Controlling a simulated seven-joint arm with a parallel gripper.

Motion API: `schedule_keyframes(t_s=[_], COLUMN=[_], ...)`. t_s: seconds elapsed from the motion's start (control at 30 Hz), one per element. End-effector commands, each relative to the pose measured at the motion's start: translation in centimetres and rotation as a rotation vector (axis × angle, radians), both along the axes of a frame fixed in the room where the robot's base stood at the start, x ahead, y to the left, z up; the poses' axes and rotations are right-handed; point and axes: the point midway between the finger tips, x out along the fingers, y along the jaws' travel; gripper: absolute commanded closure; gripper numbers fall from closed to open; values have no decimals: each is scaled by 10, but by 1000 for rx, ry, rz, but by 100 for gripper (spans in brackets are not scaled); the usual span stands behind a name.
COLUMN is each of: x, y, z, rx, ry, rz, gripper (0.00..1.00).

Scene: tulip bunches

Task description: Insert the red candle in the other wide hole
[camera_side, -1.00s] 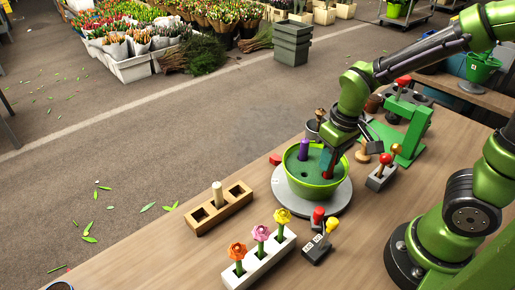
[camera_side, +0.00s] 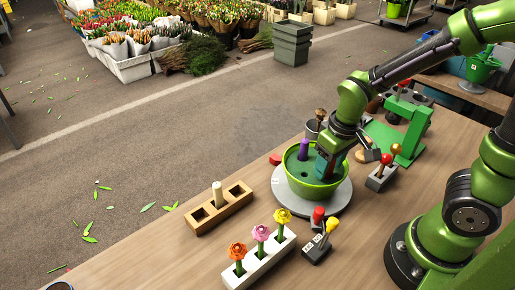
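A bright green pot (camera_side: 291,178) holds dark green filling with small holes in its top and stands on a round grey plate (camera_side: 340,198). A purple candle (camera_side: 303,149) stands upright in the left part of the filling. My gripper (camera_side: 324,176) points down into the right part of the pot, its tip at or close to the filling. The red candle is hidden at my gripper now. I cannot see whether the fingers are apart or closed, or which hole lies under them.
A wooden block (camera_side: 203,221) holds a cream candle (camera_side: 217,194) between two empty square holes. A white block (camera_side: 262,266) holds three flowers. Switches with red and yellow knobs (camera_side: 319,247) stand near the pot's front. A green stand (camera_side: 413,135) is behind right.

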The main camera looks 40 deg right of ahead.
Motion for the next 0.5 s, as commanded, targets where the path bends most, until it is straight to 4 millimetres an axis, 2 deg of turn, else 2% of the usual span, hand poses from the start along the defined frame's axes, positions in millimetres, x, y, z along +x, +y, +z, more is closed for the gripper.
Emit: schedule_keyframes(t_s=[0.27, 0.37, 0.5], x=[0, 0, -3], y=[0, 0, 0], z=[2, 12, 37], rx=[1, 2, 1], ry=[-2, -5, -9], rz=[0, 0, 1], gripper=[48, 48, 48])
